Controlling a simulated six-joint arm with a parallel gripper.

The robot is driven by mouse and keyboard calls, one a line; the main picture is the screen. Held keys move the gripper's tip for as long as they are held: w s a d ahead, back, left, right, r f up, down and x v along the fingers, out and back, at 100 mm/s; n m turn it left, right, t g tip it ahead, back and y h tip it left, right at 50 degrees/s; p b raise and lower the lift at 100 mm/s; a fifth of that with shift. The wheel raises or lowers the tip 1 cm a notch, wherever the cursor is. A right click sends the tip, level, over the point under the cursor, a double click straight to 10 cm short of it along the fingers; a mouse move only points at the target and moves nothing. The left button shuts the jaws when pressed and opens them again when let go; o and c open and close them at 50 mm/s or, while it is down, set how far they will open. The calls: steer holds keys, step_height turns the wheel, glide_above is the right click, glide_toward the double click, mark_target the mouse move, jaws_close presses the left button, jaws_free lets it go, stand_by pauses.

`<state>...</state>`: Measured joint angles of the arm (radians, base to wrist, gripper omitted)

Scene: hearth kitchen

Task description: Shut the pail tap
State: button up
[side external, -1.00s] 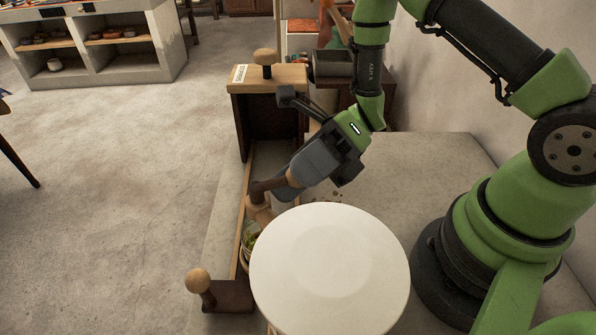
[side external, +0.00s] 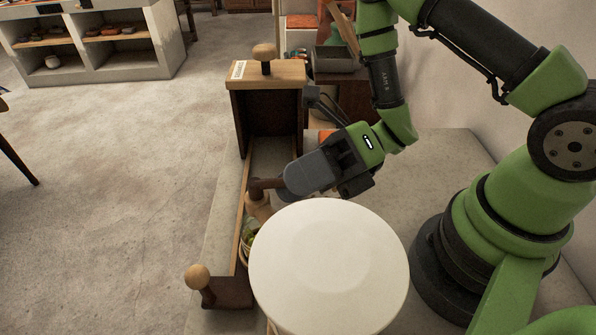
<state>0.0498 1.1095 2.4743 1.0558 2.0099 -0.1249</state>
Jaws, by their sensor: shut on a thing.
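The tap shows as a dark brown handle (side external: 262,184) above a pale wooden body (side external: 257,206), just behind a large round white top (side external: 330,262). The top appears to cover the pail, whose side is almost wholly hidden below it. My gripper (side external: 283,187) comes in from the upper right, tilted down to the left, and is shut on the right end of the brown handle. The fingertips are partly hidden by the gripper's own grey housing. The handle lies nearly level, pointing left.
A wooden box-like stand (side external: 266,76) with a round knob rises behind the tap. A second round knob (side external: 197,279) stands at the front left. A small vessel with greenish contents (side external: 249,240) sits below the tap.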

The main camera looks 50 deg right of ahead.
steer(key=shift+s+a+r, duration=0.1)
steer(key=shift+s, duration=0.05)
steer(key=o, duration=0.8)
steer(key=shift+o, duration=0.2)
steer(key=shift+d, duration=0.5)
steer(key=v, duration=0.9)
